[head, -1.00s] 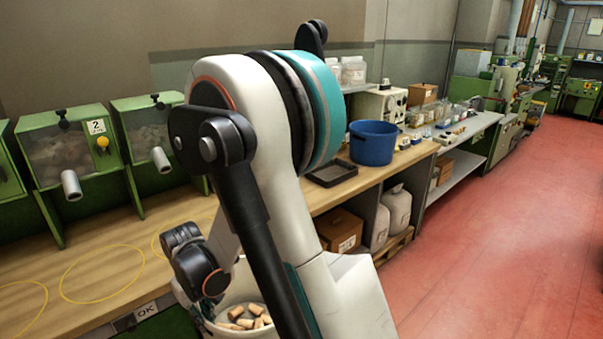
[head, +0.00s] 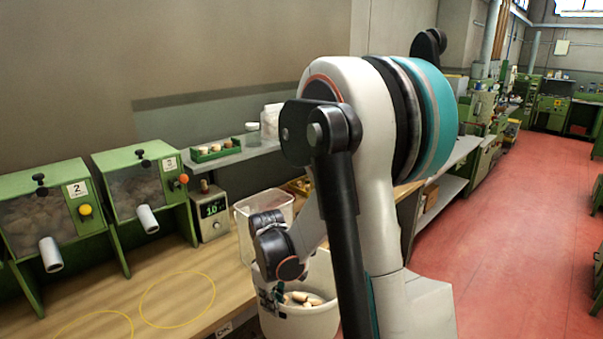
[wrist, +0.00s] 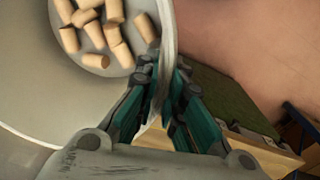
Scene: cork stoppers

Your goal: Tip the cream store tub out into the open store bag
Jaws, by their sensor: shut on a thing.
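The cream store tub (head: 310,322) hangs in front of the bench's front edge, with several cork stoppers (head: 300,298) on its floor. My gripper (head: 266,294) is at the tub's left side in the head view, partly hidden by my wrist. In the wrist view my gripper (wrist: 167,80) is shut on the tub's rim, one finger on each side of the wall. Loose corks (wrist: 95,30) lie inside the tub (wrist: 35,95) there. I cannot make out the open store bag in either view; my arm hides part of the bench.
Green cork dispensers (head: 45,208) with white spouts stand on the wooden bench (head: 110,300), beside a display box (head: 210,212). A clear bin (head: 243,240) stands behind my wrist. Yellow circles mark clear bench top. The red floor (head: 520,240) at right is open.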

